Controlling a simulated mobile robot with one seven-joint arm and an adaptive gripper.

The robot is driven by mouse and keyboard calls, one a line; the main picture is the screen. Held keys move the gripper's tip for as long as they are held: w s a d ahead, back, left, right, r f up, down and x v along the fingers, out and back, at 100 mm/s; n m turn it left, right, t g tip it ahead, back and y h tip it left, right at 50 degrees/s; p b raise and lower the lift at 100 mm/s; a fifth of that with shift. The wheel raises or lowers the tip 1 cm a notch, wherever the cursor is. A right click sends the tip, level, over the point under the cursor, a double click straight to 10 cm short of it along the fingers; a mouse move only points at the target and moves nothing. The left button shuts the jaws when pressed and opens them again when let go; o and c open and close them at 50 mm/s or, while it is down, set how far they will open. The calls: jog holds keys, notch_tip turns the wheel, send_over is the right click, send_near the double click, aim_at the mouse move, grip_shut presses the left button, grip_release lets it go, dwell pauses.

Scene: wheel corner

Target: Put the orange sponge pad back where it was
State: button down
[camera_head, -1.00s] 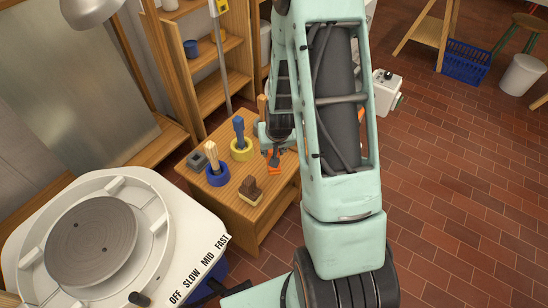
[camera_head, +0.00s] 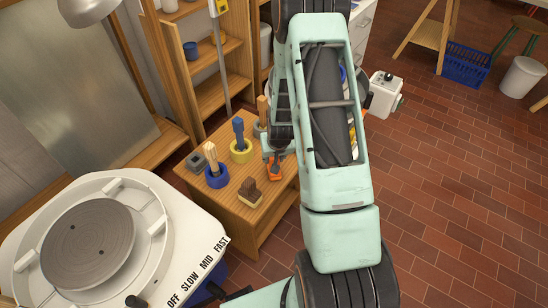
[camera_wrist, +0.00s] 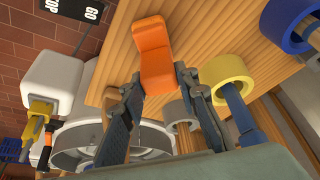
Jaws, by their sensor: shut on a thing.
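The orange sponge pad (camera_head: 275,173) is a small L-shaped orange block at the right part of the small wooden table, beside the brown-topped brush. In the wrist view the orange sponge pad (camera_wrist: 156,58) sits between the two fingertips of my gripper (camera_wrist: 160,85), which is shut on its near end. In the head view my gripper (camera_head: 274,156) points down over the table, partly hidden by my arm. I cannot tell whether the pad touches the tabletop or hangs just above it.
The wooden table (camera_head: 237,215) also holds a yellow ring holder (camera_head: 241,152), a blue ring holder (camera_head: 216,177), a grey square block (camera_head: 196,161) and a brown brush (camera_head: 250,191). The white pottery wheel (camera_head: 190,225) stands at the left front.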

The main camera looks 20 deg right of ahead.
jog(key=c, duration=1.5)
grip_release()
jog(key=shift+f, duration=0.1)
jog(key=shift+r, duration=0.4)
jog(key=p+v, duration=0.2)
jog(key=v, duration=0.9)
jog(key=shift+r, duration=0.25)
jog(key=shift+s+a, duration=0.1)
